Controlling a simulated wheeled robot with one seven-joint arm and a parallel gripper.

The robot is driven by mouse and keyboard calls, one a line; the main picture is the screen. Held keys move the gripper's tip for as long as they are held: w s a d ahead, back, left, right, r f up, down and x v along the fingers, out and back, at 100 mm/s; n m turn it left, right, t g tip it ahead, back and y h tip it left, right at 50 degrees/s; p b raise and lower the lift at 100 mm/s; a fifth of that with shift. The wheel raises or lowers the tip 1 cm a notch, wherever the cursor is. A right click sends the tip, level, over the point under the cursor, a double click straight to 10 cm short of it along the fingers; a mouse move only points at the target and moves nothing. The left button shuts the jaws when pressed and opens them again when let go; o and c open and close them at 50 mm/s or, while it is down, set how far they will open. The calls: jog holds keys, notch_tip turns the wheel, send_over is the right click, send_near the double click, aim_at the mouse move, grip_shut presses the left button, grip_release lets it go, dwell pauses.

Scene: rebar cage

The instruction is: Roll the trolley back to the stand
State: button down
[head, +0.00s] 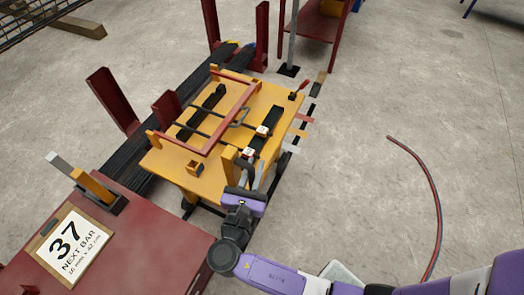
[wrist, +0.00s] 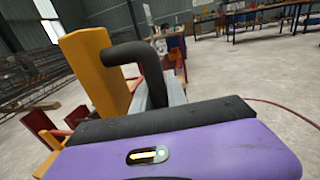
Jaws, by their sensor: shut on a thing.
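The trolley (head: 212,181) is an orange-yellow table-like cart with a reddish frame and black bars on its top. In the head view it stands at the centre. My gripper (head: 247,184), with a purple body, is at its near right corner, shut on the trolley's black handle. In the wrist view the bent black handle (wrist: 133,52) rises beside an orange post (wrist: 88,68); my fingertips are hidden there. Dark red posts (head: 112,101) stand left of and behind the trolley, with long dark bars running beside it. I cannot tell which of these is the stand.
A dark red table (head: 130,240) with a "37 NEXT BAR" clipboard (head: 68,245) is close at the near left. A red-and-dark hose (head: 432,190) curves over the floor at the right. Coloured strips (head: 303,118) lie along the trolley's right side. The floor at right is mostly clear.

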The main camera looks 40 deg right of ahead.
jog(key=shift+s+a, duration=0.25)
jog(key=shift+a, duration=0.5)
jog(key=c, duration=1.3)
grip_release()
jog(key=shift+b+v, duration=0.5)
jog(key=shift+v, duration=3.45)
